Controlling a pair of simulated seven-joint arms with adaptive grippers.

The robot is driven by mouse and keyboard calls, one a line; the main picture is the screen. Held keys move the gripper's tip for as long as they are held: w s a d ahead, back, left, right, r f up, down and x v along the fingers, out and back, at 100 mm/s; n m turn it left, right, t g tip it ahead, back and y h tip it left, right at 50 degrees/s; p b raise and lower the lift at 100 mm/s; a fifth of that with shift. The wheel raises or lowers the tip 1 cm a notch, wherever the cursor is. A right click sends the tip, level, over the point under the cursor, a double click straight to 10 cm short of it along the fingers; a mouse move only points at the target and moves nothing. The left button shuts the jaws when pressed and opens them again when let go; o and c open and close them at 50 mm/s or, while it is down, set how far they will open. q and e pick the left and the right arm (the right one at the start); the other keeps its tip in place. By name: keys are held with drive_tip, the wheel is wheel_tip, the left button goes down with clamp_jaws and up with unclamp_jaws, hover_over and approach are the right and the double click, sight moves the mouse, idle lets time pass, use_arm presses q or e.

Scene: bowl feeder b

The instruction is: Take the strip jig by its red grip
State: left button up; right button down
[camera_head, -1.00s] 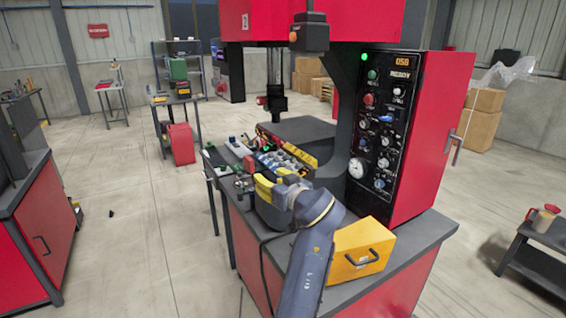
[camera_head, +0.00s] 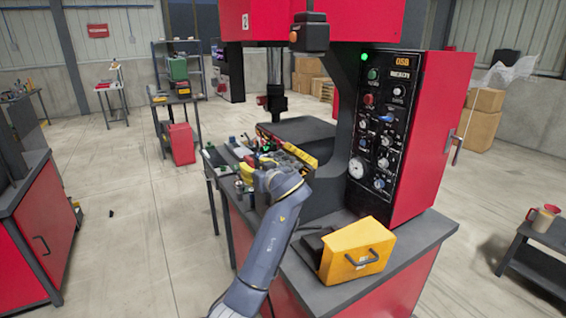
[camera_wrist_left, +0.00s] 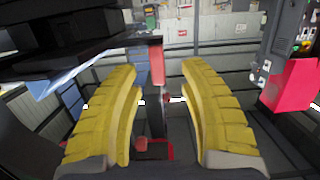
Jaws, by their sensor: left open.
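My left gripper (camera_wrist_left: 158,68) is open in the left wrist view, its two yellow fingers spread wide. A red upright piece (camera_wrist_left: 157,60), which looks like the strip jig's red grip, shows between the fingertips, with clear gaps either side. I cannot tell its distance from the fingers. A dark upright part shows below it. My right gripper is not in view.
A yellow box with a handle (camera_head: 358,252) stands on the bench's front part. A red machine cabinet with a black control panel (camera_head: 380,140) rises to the right.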

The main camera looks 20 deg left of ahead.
use_arm(q)
drive_tip(key=shift+x, duration=2.55)
drive_tip(key=shift+d+f, duration=0.1)
drive_tip(key=shift+c, duration=0.2)
clamp_jaws()
